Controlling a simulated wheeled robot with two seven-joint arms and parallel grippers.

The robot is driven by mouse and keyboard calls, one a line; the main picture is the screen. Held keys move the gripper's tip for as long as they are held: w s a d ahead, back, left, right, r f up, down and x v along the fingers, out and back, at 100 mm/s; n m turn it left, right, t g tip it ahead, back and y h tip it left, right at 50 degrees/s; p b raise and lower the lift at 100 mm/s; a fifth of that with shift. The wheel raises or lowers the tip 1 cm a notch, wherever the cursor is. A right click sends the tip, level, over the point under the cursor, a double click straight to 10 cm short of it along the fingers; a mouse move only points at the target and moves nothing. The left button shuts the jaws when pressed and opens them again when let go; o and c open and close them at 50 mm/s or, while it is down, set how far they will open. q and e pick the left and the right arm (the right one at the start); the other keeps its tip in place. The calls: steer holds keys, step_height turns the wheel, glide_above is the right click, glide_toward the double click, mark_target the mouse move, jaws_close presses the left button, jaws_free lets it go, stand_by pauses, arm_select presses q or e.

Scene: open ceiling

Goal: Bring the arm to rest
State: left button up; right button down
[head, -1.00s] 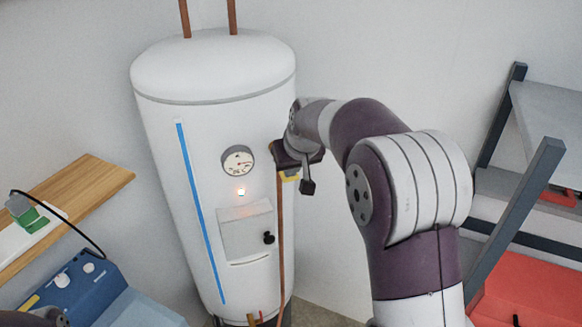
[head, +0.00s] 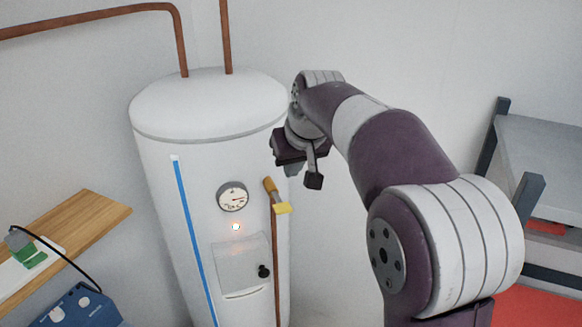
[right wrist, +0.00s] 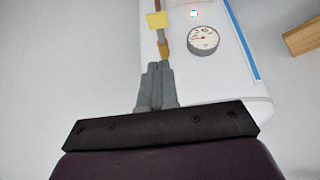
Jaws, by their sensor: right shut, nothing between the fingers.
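My right arm reaches in from the right in the head view, in front of a white water heater tank (head: 155,215). My right gripper (head: 294,170) is by the tank's right side, a little above a yellow valve handle (head: 282,208) on a copper pipe. In the right wrist view its grey fingers (right wrist: 155,85) are together and empty, pointing toward the valve handle (right wrist: 157,20). A gap between fingers and valve shows in the head view. My left gripper is not in view.
The tank carries a round gauge (head: 232,197), a lit indicator (head: 236,227) and a small panel with a black knob (head: 264,271). A wooden shelf (head: 85,215) is at left, above a blue device (head: 75,308). A grey metal rack (head: 545,150) stands at right. Open wall lies between tank and rack.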

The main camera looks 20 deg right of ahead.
steer(key=shift+w+f, duration=0.1)
steer(key=shift+w, duration=0.1)
steer(key=s+a+f+g+b, duration=0.1)
steer(key=s+a+f+b, duration=0.1)
steer(key=s+f, duration=0.4)
steer(key=s+a+f+g+b, duration=0.2)
steer(key=s+f+b, duration=0.3)
steer(key=f, duration=1.2)
steer(key=s+a+f+n+g+b, duration=0.1)
steer(key=s+a+f+b, duration=0.2)
steer(key=s+f, duration=0.5)
step_height(320, 180, down, 4)
steer(key=shift+s+a+f+g+y+b, duration=0.2)
steer(key=shift+s+a+g+y+b, duration=0.1)
steer(key=shift+g+b, duration=0.1)
